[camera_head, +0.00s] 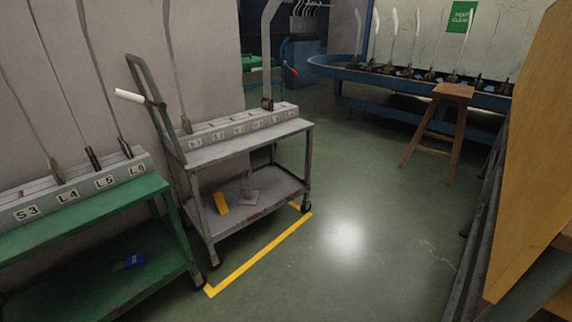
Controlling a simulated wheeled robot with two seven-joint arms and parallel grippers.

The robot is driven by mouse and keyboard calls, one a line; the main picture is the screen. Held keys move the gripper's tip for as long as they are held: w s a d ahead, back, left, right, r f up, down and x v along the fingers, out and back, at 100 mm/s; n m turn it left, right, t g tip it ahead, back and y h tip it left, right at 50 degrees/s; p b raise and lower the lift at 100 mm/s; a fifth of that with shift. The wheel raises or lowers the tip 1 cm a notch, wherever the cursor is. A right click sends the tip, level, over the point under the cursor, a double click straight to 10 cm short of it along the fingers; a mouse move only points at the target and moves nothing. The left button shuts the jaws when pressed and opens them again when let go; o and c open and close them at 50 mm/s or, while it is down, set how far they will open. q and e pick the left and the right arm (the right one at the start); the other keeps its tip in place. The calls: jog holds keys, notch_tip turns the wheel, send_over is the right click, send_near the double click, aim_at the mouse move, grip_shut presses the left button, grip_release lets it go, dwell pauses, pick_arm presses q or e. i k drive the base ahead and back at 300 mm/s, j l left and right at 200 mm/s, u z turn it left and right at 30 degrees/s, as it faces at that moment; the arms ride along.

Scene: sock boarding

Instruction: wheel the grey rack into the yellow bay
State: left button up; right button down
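The grey rack (250,148) is a two-shelf metal cart with a tall push handle (148,90) at its left end and a white grip on that handle. Its top carries a labelled block with upright metal forms. The yellow bay is marked by a yellow floor line (258,262), with one long side along the rack's front and short pieces at the ends. The rack stands against the wall behind this long line. Its right front caster (307,207) is close to the line's right corner; I cannot tell if it touches. The bay's back is hidden. Neither gripper is in view.
A green cart (80,222) with a similar block stands close on the left. A wooden stool (453,92) stands before a blue curved conveyor (345,72) at the back. A brown panel (530,160) fills the right edge. The floor (380,230) between is clear.

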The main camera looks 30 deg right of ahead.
aim_at(213, 142)
jog(key=i+l+u, duration=0.55)
jog(key=i+l, duration=0.2)
jog(key=i+l+u, duration=0.25)
jog(key=l, duration=0.3)
